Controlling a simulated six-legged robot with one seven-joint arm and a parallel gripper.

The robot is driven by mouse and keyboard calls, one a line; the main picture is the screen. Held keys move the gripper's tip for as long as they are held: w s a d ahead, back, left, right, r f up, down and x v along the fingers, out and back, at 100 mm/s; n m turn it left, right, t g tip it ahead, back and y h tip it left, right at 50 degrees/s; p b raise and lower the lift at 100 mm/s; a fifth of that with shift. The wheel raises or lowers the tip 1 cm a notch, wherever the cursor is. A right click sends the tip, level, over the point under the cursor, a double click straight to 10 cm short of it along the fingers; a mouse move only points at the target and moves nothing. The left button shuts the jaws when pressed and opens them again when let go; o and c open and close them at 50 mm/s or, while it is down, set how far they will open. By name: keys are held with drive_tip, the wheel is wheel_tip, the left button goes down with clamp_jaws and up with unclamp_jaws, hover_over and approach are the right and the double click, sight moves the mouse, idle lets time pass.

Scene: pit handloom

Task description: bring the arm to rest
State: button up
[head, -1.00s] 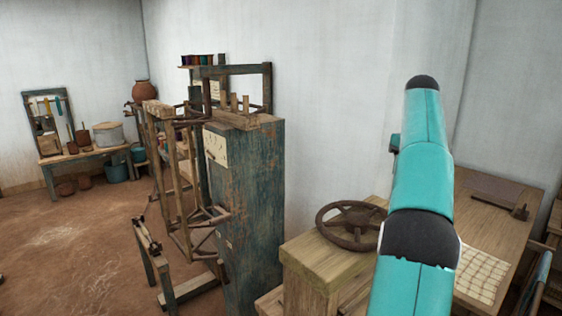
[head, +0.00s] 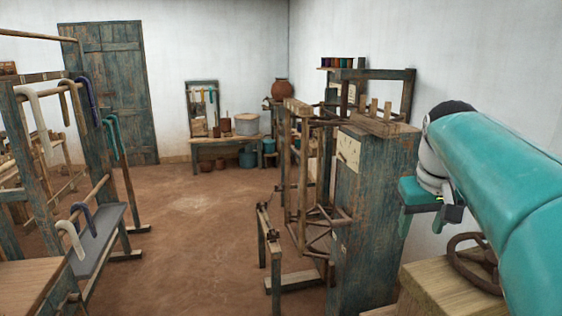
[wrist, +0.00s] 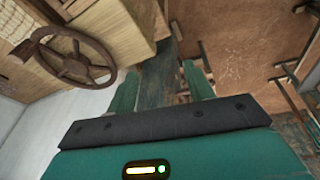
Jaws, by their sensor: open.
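My teal arm (head: 505,185) reaches in from the right edge of the head view and is bent at a dark joint. My gripper hangs below that bend, beside the tall worn blue cabinet (head: 375,215); part of it is hidden by my arm. In the wrist view my gripper (wrist: 162,85) shows two teal fingers standing apart, with nothing held between them. The cabinet's worn blue wood (wrist: 158,80) shows beyond the gap.
A rusty handwheel (head: 474,262) sits on a wooden block (head: 445,287) below my arm; the wheel (wrist: 75,55) also shows in the wrist view. A wooden reel frame (head: 300,170) stands left of the cabinet. A cane rack (head: 92,170) stands left. The earth floor between is open.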

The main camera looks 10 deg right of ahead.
drive_tip(key=s+a+f+t, duration=0.1)
drive_tip(key=s+a+f, duration=0.5)
drive_tip(key=a, duration=0.3)
drive_tip(key=s+a+f+n+t+y, duration=0.1)
drive_tip(key=s+a+f, duration=0.5)
drive_tip(key=a+f, duration=0.2)
drive_tip(key=shift+s+a+f+t, duration=0.3)
drive_tip(key=shift+a+f+t, duration=0.1)
drive_tip(key=shift+a, duration=0.25)
drive_tip(key=c, duration=0.3)
drive_tip(key=shift+c, duration=0.2)
